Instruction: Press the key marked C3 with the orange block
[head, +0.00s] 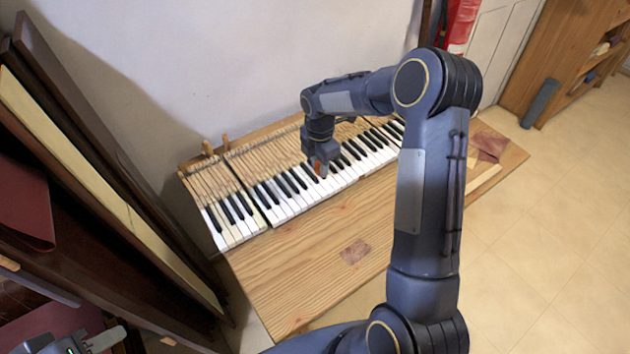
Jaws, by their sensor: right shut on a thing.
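The piano keyboard (290,192), with white and black keys, lies on a wooden board. My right gripper (320,158) points down over the middle of the keyboard and is shut on the orange block (320,168). Only a small part of the block shows below the fingers. The block is at or just above the keys; I cannot tell whether it touches one. No key markings are legible, so I cannot tell which key is C3. Part of my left gripper (98,339) shows at the bottom left corner, far from the keyboard; its jaw state is unclear.
The wooden board (300,265) has bare room in front of the keys. Dark upright panels (110,170) stand close on the left. A white wall (250,60) is behind. A wooden shelf (560,60) stands at the far right.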

